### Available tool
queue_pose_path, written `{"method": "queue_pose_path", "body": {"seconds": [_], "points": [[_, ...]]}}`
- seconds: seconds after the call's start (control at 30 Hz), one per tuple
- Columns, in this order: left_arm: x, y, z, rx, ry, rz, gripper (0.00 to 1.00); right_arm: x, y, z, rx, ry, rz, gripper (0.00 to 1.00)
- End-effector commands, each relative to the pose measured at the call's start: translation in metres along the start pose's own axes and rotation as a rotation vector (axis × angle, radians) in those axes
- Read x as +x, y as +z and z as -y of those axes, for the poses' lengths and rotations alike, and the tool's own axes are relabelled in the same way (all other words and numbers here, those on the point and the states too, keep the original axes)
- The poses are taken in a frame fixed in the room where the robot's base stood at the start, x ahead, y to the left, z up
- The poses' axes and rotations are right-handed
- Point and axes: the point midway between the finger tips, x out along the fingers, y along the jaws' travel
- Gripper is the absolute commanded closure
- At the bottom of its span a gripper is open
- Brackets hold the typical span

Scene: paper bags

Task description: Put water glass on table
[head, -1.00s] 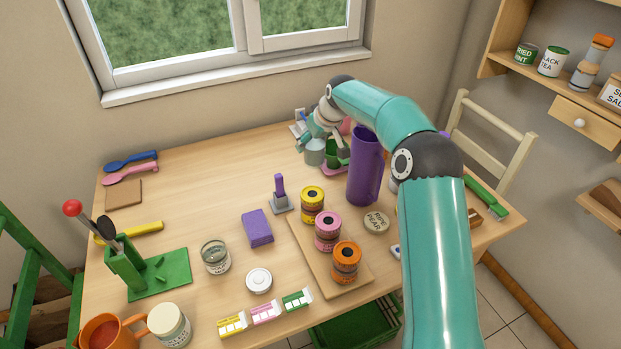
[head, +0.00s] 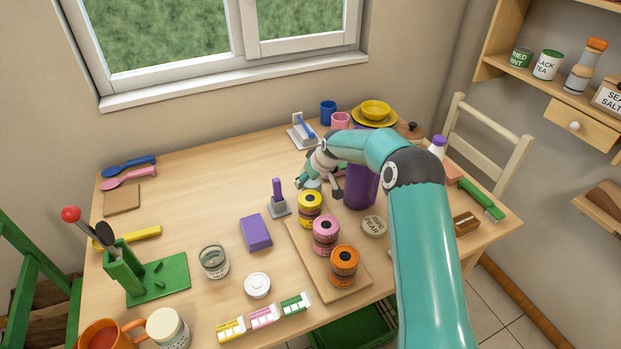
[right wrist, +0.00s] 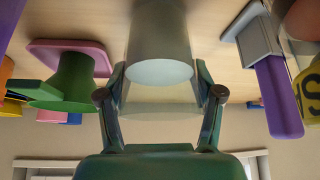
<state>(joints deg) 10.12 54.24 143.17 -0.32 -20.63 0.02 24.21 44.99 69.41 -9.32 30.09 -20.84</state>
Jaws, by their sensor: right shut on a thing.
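The water glass (right wrist: 160,45) is a pale, see-through tumbler. In the right wrist view it stands between the two fingers of my right gripper (right wrist: 160,85), which is shut on it. In the head view my right gripper (head: 321,184) is over the table (head: 190,190), left of the tall purple container and behind the yellow-lidded jar. Only a small pale part of the glass shows there, beneath the gripper. I cannot tell whether its base touches the table. My left gripper is not in view.
Close by are the purple container (head: 361,188), the yellow jar (head: 310,205) on a board, and a purple-handled grey tool (head: 279,200). The right wrist view shows a green object (right wrist: 70,78) by a pink tray (right wrist: 65,50). The table's left middle is clear.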

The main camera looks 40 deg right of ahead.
Motion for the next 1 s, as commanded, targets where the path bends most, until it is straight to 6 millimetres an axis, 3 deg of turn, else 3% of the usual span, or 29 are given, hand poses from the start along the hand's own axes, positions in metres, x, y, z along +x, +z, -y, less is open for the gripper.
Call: {"method": "queue_pose_path", "body": {"seconds": [0.03, 0.07, 0.2, 0.67, 0.87, 1.0], "points": [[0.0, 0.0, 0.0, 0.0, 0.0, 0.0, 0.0, -0.001, -0.001, 0.0, 0.0, 0.001, -0.002, 0.86], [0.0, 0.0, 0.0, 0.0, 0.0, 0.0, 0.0, 0.0, 0.0, 0.0, 0.0, 0.0, 0.001, 0.31], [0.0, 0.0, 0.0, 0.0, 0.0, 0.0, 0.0, 0.0, 0.0, 0.0, 0.0, 0.0, 0.001, 0.08], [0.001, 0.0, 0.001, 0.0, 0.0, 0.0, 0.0, -0.007, -0.001, 0.0, -0.001, 0.001, -0.002, 0.08], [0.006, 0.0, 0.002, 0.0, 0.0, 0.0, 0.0, -0.036, -0.001, 0.0, -0.001, 0.001, -0.002, 0.08], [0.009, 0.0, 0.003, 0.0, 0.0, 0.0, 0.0, -0.066, -0.001, 0.0, -0.001, 0.001, -0.004, 0.08]]}}
